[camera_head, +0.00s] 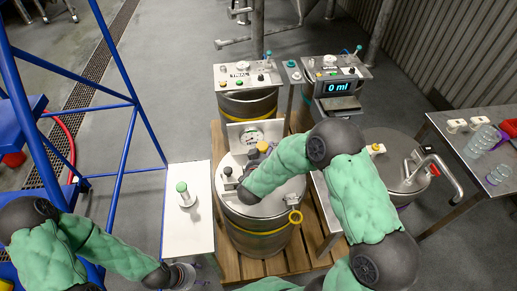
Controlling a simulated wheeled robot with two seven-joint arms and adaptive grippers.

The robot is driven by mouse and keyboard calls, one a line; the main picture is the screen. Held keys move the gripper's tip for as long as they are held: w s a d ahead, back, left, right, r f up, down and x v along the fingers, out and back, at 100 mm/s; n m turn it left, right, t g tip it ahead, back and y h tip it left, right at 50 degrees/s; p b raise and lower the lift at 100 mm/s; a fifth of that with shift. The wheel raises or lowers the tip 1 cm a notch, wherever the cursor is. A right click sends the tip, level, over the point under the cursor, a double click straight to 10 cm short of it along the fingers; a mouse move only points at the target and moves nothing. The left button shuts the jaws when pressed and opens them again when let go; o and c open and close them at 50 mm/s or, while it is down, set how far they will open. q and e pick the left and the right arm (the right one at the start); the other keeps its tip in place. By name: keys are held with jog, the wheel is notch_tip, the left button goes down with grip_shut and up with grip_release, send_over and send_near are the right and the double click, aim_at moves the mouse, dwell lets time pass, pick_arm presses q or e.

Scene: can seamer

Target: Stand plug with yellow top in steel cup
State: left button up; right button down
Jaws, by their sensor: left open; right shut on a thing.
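A fitting with a yellow top (376,149) stands on the steel vessel at the right. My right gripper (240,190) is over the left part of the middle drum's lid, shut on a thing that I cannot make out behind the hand. My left gripper (184,275) is open, low at the front edge of the white table.
The white table (187,235) is mostly bare. The middle drum (258,240) has a yellow ring (295,217) at its rim and a black-topped fitting (228,172). Control boxes stand behind it. A blue frame (95,105) rises at left. A steel table (465,185) with clear cups is at right.

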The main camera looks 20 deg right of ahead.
jog(key=shift+s+f+b, duration=0.1)
jog(key=shift+f+b, duration=0.25)
notch_tip(320, 180, down, 6)
jog(key=b, duration=0.5)
jog(key=shift+f+b, duration=0.45)
jog(key=shift+f, duration=0.05)
dwell(0.4)
jog(key=shift+c, duration=2.3)
grip_release()
jog(key=shift+f, duration=0.1)
jog(key=v, duration=1.2)
